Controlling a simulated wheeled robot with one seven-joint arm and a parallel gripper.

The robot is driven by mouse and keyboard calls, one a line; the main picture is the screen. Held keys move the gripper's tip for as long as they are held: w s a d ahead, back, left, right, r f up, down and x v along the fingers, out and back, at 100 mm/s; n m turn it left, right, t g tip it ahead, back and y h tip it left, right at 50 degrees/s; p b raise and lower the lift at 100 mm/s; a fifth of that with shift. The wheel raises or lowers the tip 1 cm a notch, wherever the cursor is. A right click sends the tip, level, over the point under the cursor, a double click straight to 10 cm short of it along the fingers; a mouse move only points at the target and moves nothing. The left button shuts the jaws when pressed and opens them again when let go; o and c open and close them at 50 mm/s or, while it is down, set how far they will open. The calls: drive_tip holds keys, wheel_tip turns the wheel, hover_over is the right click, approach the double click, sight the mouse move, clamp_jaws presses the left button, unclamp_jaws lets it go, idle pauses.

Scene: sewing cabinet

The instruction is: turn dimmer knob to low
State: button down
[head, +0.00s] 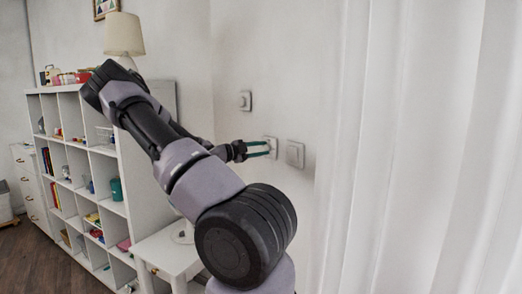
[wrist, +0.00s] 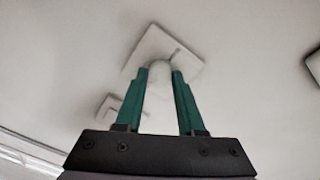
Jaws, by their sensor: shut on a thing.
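The dimmer knob (wrist: 160,70) is a small white round knob on a square white wall plate (wrist: 150,45). My gripper (wrist: 161,74) has its two green fingers on either side of the knob and is shut on it. In the head view my gripper (head: 268,148) reaches the wall at the middle one of three plates. The fingers there partly cover the knob's plate (head: 272,139).
A second plate with a round knob (head: 245,101) sits up and left on the wall. A flat switch plate (head: 295,154) is close on the right. A white curtain (head: 400,150) hangs at the right. A shelf unit (head: 85,170) and small white table (head: 165,252) stand left.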

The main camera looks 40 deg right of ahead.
drive_tip(key=shift+f+n, duration=0.1)
drive_tip(key=shift+n, duration=0.3)
drive_tip(key=c, duration=0.5)
unclamp_jaws()
